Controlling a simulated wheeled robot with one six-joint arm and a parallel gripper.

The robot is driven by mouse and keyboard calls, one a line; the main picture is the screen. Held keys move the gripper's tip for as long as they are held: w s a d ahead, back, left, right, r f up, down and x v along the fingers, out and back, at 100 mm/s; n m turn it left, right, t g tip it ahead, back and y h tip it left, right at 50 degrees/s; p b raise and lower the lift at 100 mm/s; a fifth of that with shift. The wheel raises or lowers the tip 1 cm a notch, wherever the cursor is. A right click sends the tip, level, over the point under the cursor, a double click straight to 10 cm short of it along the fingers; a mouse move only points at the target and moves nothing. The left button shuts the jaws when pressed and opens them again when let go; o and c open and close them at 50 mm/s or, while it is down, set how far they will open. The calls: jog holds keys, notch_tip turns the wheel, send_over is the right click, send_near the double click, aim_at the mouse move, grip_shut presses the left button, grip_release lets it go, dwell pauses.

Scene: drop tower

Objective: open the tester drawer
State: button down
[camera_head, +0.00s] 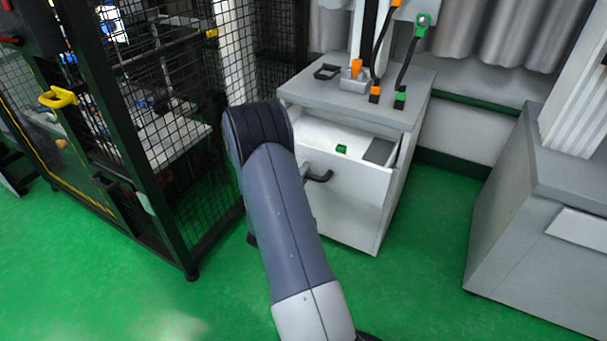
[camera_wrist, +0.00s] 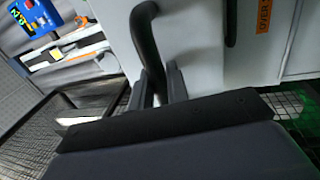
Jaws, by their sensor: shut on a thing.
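The tester (camera_head: 400,85) is a grey-topped white cabinet right of centre in the head view. Its drawer (camera_head: 317,130) stands open under the top, and its inside shows from above. A small green block (camera_head: 341,149) and a grey flat piece (camera_head: 380,151) lie in it. In the wrist view my gripper (camera_wrist: 160,88) is shut on a black bar handle (camera_wrist: 145,42) on a pale front. In the head view my arm hides my gripper. A black handle (camera_head: 320,177) shows beside the arm there; I cannot tell if it is the one held.
A black mesh cage (camera_head: 150,120) with a yellow handle (camera_head: 58,97) stands close on the left. A grey cabinet (camera_head: 540,230) stands on the right. Green floor (camera_head: 425,250) is clear between the tester and that cabinet. A second black handle (camera_wrist: 231,22) is near my gripper.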

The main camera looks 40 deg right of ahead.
jog(key=shift+s+a, duration=0.1)
jog(key=shift+a, duration=0.15)
jog(key=c, duration=1.4)
grip_release()
jog(key=shift+c, duration=0.2)
jog(key=p+v, duration=0.1)
jog(key=v, duration=0.9)
jog(key=shift+s+a, duration=0.2)
jog(key=shift+a, duration=0.15)
